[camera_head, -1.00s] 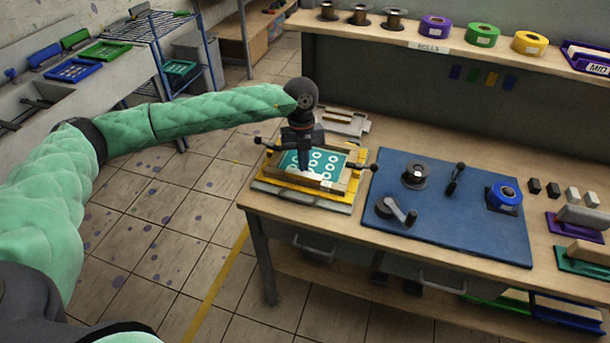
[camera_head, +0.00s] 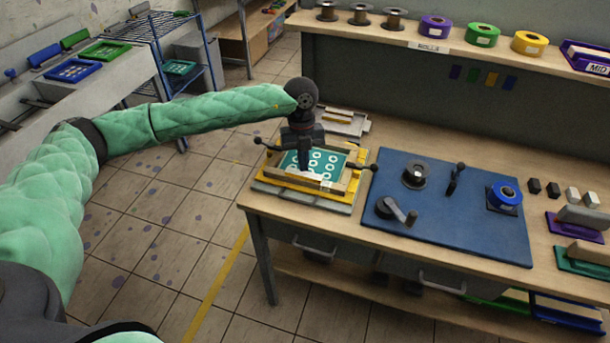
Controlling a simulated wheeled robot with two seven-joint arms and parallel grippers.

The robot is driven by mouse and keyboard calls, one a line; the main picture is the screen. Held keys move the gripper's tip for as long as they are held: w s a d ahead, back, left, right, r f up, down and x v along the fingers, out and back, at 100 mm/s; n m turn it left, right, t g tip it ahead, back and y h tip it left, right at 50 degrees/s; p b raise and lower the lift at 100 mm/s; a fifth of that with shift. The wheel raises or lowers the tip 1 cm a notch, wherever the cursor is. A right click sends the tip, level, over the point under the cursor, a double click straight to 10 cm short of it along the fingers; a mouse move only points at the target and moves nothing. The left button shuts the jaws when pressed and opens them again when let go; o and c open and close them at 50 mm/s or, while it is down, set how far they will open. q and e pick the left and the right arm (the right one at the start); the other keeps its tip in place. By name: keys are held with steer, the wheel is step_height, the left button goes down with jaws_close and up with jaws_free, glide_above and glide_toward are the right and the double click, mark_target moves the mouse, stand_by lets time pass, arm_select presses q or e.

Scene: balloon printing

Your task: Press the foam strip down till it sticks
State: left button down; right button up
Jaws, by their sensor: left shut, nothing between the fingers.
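A teal board (camera_head: 328,160) with several white rings lies inside a yellow-edged frame (camera_head: 348,200) on the left end of the workbench. A pale strip (camera_head: 300,180) runs along the near side of the board; I take it for the foam strip, but it is too small to be sure. My left gripper (camera_head: 304,168) points down over the left part of the board, its shut fingertips close to the strip. I cannot tell whether they touch it. The gripper hides part of the board's left side. My right gripper is not in view.
Black-knobbed levers (camera_head: 370,167) stick out beside the frame. A shelf (camera_head: 390,32) with rolls runs above the bench.

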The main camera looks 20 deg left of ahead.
arm_select(q)
steer(key=shift+f+b, duration=0.6)
steer(key=shift+f, duration=0.2)
stand_by(0.4)
steer(key=shift+s+f+b, duration=0.15)
steer(key=shift+f+b, duration=0.05)
steer(key=shift+b, duration=0.1)
stand_by(1.8)
step_height(320, 180, up, 8)
steer(key=p, duration=0.2)
steer(key=shift+r, duration=0.15)
stand_by(0.6)
